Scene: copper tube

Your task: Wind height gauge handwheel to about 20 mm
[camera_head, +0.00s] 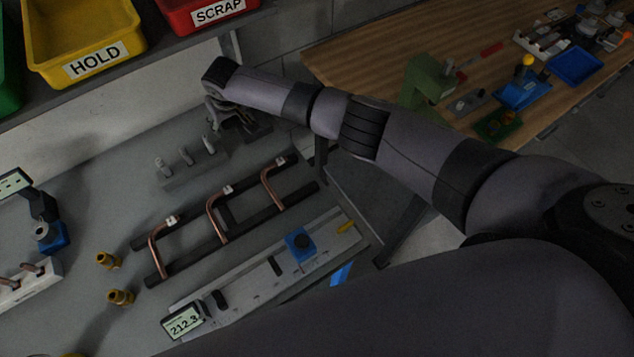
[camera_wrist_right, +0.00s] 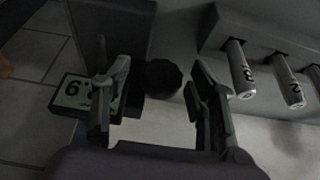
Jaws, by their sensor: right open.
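My right gripper (camera_head: 226,116) is at the back of the bench in the head view, at the end of my outstretched right arm. In the right wrist view the gripper (camera_wrist_right: 158,100) is open, its two fingers apart. A dark round handwheel (camera_wrist_right: 163,77) shows between and beyond the fingers; I cannot tell whether either finger touches it. A pale green display (camera_wrist_right: 72,92), part of the height gauge, sits behind the left finger. A digit like 6 or 9 shows; the rest of the reading is hidden. In the head view the arm and gripper largely cover the gauge. My left gripper is out of view.
A rack of numbered pins (camera_wrist_right: 242,70) stands close to the right finger; it also shows in the head view (camera_head: 185,156). Bent copper tubes (camera_head: 215,215) lie on dark rails. A measuring rail (camera_head: 235,295) reads about 212.3. Yellow HOLD (camera_head: 80,35) and red SCRAP bins are above.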

